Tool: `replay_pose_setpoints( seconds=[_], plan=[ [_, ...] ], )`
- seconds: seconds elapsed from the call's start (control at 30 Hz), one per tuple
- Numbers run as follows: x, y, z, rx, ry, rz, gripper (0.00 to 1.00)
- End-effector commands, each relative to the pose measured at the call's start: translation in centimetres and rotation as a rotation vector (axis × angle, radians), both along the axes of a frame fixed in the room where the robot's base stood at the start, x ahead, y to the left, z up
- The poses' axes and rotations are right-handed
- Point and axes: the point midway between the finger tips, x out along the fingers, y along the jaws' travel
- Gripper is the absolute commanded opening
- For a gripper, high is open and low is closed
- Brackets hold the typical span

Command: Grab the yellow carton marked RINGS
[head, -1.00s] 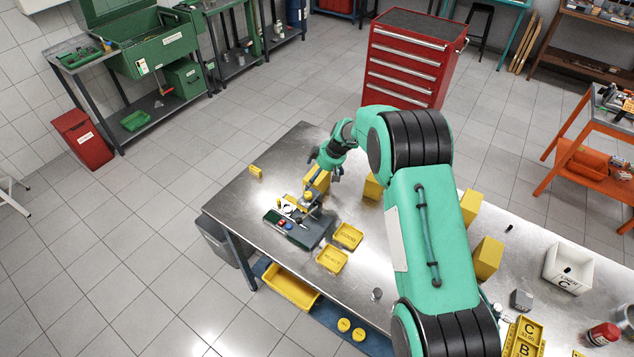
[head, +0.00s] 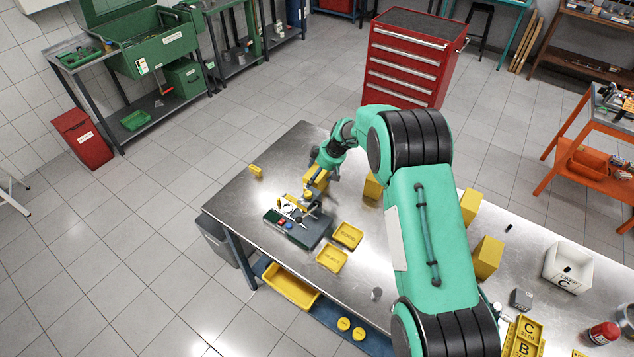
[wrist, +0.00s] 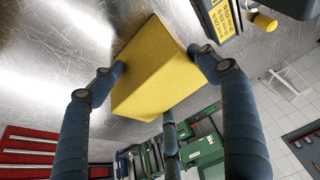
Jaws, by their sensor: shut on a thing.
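A yellow carton (head: 316,179) is at the far left part of the metal table, just behind the grey fixture. My gripper (head: 325,169) is over it, its fingers around the carton. In the wrist view the same carton (wrist: 155,75) sits between my blue fingers, which press on its sides; my gripper (wrist: 163,66) is shut on it. No lettering shows on the visible faces, so I cannot read the word RINGS. Whether the carton rests on the table or hangs just above it is hard to tell.
A grey fixture (head: 299,231) with small parts stands close in front. Two yellow trays (head: 347,236) (head: 331,259) lie beside it. Other yellow cartons (head: 372,187) (head: 487,258) stand to the right, and a small yellow block (head: 256,171) lies left. A red tool cabinet (head: 408,60) is behind.

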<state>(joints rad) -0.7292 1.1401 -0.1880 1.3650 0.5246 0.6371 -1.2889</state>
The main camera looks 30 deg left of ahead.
Motion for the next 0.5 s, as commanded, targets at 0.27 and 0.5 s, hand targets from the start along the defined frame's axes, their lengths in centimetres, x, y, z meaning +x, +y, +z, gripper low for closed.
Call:
replay_pose_setpoints(
  seconds=[0.27,0.5],
  plan=[
    [0.0,0.0,0.0,0.000,0.000,0.000,0.23],
    [0.0,0.1,1.2,0.001,-0.001,0.000,0.16]
  ],
)
